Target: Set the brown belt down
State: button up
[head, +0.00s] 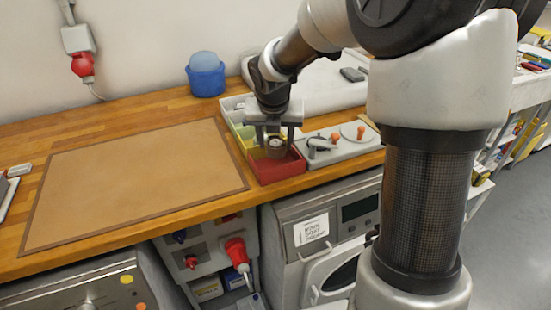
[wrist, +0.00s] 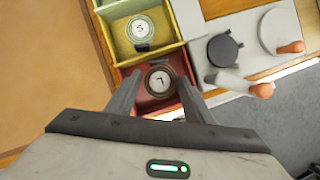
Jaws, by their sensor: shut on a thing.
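The brown belt (head: 277,152) is a small round coil with a dark disc and a pale mark on top. It also shows in the wrist view (wrist: 160,80). My gripper (head: 275,147) points down and is shut on the coil, one finger on each side. The coil is over or inside the red compartment (head: 279,174) at the near end of a row of coloured compartments. I cannot tell whether it touches the floor of the compartment. In the wrist view, a green-grey coil with a pale disc marked S (wrist: 140,30) lies in the yellow compartment (wrist: 119,47).
A grey board (head: 345,152) with orange-handled round tools stands close on the right. A brown mat (head: 130,175) lies bare on the wooden bench to the left. A blue tub (head: 206,80) stands behind. The bench's front edge is just in front of the red compartment.

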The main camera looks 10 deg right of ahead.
aim_at(276, 154)
jog(key=shift+f+b, duration=0.7)
jog(key=shift+f, duration=1.6)
jog(key=shift+f, duration=0.15)
jog(key=o, duration=1.1)
jog(key=shift+p+v, duration=1.75)
jog(key=shift+v, duration=4.4)
jog(key=shift+w, duration=0.1)
